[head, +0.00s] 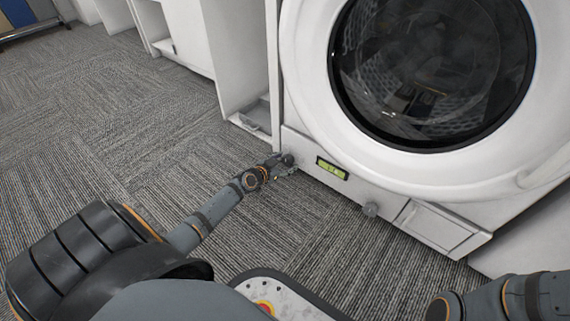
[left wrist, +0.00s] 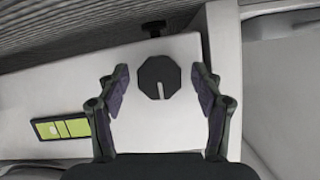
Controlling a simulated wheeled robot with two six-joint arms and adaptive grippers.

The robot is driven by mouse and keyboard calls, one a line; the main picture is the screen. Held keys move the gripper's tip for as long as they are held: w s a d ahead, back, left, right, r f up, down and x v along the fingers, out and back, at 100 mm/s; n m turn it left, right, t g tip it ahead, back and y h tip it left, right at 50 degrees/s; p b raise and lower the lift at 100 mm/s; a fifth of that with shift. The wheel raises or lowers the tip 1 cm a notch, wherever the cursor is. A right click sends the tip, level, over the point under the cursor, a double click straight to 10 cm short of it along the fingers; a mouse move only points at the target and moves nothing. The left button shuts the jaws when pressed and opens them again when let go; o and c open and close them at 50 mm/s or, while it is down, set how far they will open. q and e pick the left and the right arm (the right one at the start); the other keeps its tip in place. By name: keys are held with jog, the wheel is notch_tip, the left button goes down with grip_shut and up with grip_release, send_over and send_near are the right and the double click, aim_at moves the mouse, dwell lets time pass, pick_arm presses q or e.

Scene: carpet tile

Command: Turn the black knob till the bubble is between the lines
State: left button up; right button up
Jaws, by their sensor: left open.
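The black knob (left wrist: 158,77) is eight-sided with a white pointer line, on the white front panel under the washing machine's door. In the left wrist view it sits between the two fingers of my left gripper (left wrist: 160,75), with a gap on each side. The pointer line points down in that view. In the head view my left gripper (head: 283,166) is at the panel's lower left corner, by the dark knob (head: 288,159). The green level vial (head: 332,169) is right of it; it also shows in the left wrist view (left wrist: 62,128).
The washing machine (head: 300,60) has a round dark glass door (head: 430,70). A grey round part (head: 371,209) and a small flap (head: 435,225) are lower right on the panel. A dark foot-like piece (left wrist: 153,28) is beyond the panel edge. Grey carpet (head: 110,110) lies clear to the left.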

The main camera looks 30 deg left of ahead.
pick_arm(q)
jog(key=shift+c, duration=0.2)
jog(key=c, duration=1.1)
